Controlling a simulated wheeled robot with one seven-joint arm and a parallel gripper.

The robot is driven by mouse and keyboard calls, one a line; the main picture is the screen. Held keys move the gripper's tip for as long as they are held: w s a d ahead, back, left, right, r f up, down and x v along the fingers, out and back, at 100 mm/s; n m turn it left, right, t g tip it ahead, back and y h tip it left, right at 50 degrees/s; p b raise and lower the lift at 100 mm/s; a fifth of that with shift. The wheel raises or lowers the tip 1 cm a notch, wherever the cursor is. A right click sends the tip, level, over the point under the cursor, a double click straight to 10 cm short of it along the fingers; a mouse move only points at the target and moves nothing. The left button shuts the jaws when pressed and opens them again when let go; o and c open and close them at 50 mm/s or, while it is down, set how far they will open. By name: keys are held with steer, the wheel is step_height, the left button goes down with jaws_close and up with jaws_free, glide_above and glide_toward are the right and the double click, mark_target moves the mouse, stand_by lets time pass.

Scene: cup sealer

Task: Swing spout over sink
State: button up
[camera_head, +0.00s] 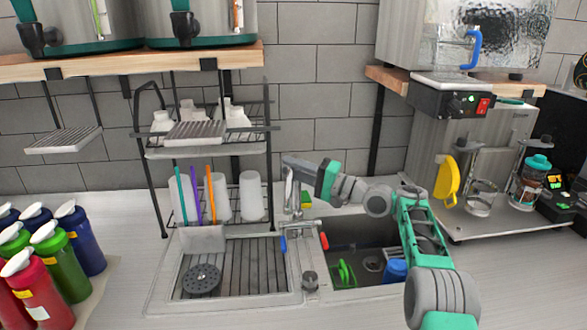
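The metal faucet spout (289,192) stands at the back of the sink unit, near the divide between the ribbed drainboard and the basin. The sink basin (345,230) is right of it, dark inside. A blue handle (283,244) and a red handle (324,241) sit at the faucet's base. My gripper (292,165) reaches in from the right and lies at the top of the spout, overlapping it in the picture. I cannot tell whether they touch or whether the fingers are open. The spout's upper part is partly hidden by my gripper.
A two-level rack (205,152) with white cups stands behind the drainboard (275,270). A green item (344,273) and a blue cup (396,271) are in the basin. Colored bottles (80,240) stand at left. A machine with a yellow handle (446,180) is at right.

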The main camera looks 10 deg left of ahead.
steer(key=o, duration=0.3)
steer(key=shift+o, duration=0.2)
steer(key=b+v, duration=0.7)
steer(key=b, duration=0.3)
steer(key=shift+d, duration=0.4)
steer(key=shift+c, duration=0.2)
